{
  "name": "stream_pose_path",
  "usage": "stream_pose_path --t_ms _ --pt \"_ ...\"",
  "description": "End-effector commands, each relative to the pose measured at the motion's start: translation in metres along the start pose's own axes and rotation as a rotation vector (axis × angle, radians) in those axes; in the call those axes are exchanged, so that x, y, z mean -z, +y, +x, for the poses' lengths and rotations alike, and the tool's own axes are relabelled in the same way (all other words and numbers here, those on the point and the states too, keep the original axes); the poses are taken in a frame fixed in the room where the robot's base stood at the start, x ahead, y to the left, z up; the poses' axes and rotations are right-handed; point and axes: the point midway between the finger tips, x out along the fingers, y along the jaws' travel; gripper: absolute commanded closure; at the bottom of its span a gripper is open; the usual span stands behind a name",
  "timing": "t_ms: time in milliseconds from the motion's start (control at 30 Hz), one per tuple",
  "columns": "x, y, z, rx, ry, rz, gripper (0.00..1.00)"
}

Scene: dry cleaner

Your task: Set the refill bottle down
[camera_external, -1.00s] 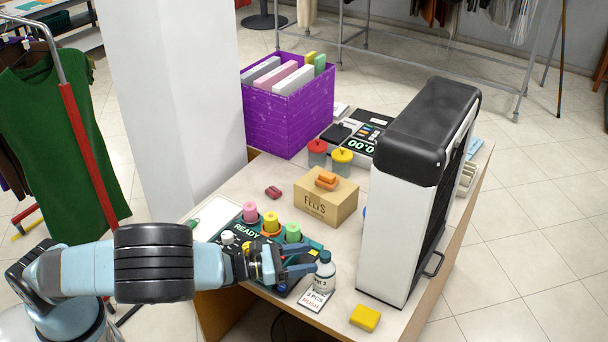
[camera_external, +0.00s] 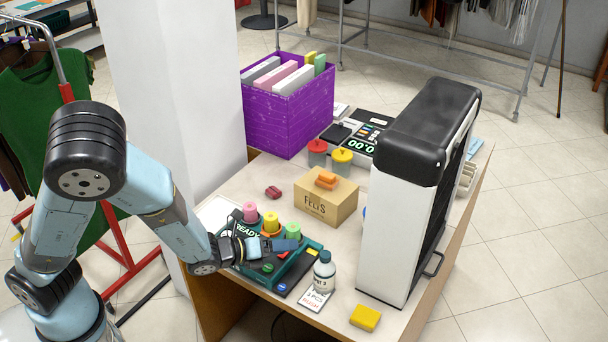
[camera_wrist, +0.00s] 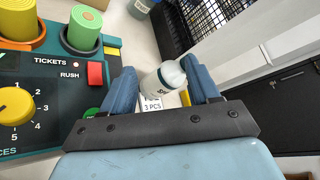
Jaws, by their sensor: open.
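The refill bottle (camera_external: 324,271), white with a grey-teal cap, stands upright on the table, at the back edge of a white card (camera_external: 313,299) printed "3 PCS RUSH". In the wrist view the bottle (camera_wrist: 163,80) shows beyond and between my two blue fingers, with the card (camera_wrist: 152,103) below it. My gripper (camera_external: 296,238) is open and empty, to the left of the bottle and apart from it, above the ticket console (camera_external: 285,287). The fingers also show in the wrist view (camera_wrist: 159,78), spread apart.
The console carries pink, yellow and green spools (camera_external: 292,231). A cardboard box (camera_external: 322,204) with orange blocks sits behind. A tall white-and-black machine (camera_external: 400,220) stands close right of the bottle. A yellow block (camera_external: 365,317) lies near the front edge.

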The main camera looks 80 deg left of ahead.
Motion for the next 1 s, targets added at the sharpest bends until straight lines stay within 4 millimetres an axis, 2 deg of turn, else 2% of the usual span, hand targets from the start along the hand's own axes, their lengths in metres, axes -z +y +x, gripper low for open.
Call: stream_pose_path --t_ms 267,467,767,1000 --pt "-0.016 -0.017 -0.026 -0.154 0.082 -0.47 0.39" --pt "-0.026 -0.033 -0.055 -0.265 0.13 -0.77 0.39" --pt "-0.045 -0.061 -0.116 -0.436 0.174 -1.162 0.39" --pt "-0.062 -0.081 -0.178 -0.575 0.167 -1.421 0.39"
